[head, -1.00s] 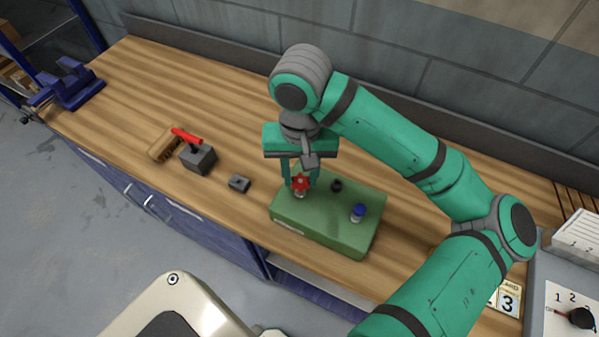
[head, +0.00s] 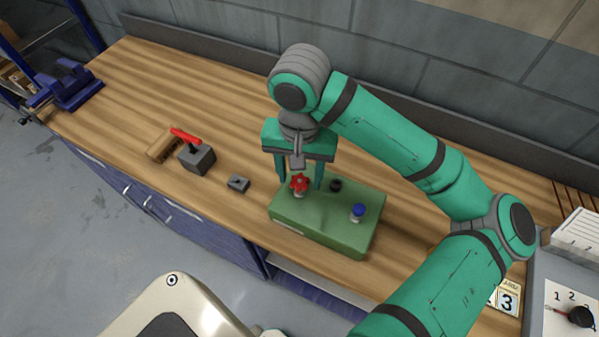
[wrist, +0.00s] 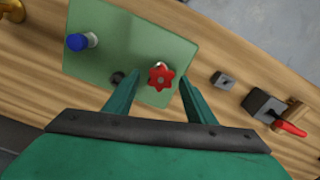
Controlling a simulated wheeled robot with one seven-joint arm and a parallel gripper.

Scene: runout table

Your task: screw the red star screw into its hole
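The red star screw (head: 299,183) stands upright in the left part of the green block (head: 318,231), with some pale shank showing under its head. Its hole is hidden beneath it. In the wrist view the red star head (wrist: 161,77) lies between my fingers, with a visible gap on each side. My gripper (head: 300,181) is open, pointing down with its fingers on either side of the screw head. I cannot tell exactly how low the fingertips reach beside it.
A blue-capped screw (head: 358,211) and a dark round fitting (head: 336,185) are on the same block. A small grey block (head: 238,184), a grey box with a red lever (head: 197,157) and a wooden brush (head: 163,145) are to the left. Bare wooden bench (head: 190,85) lies behind.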

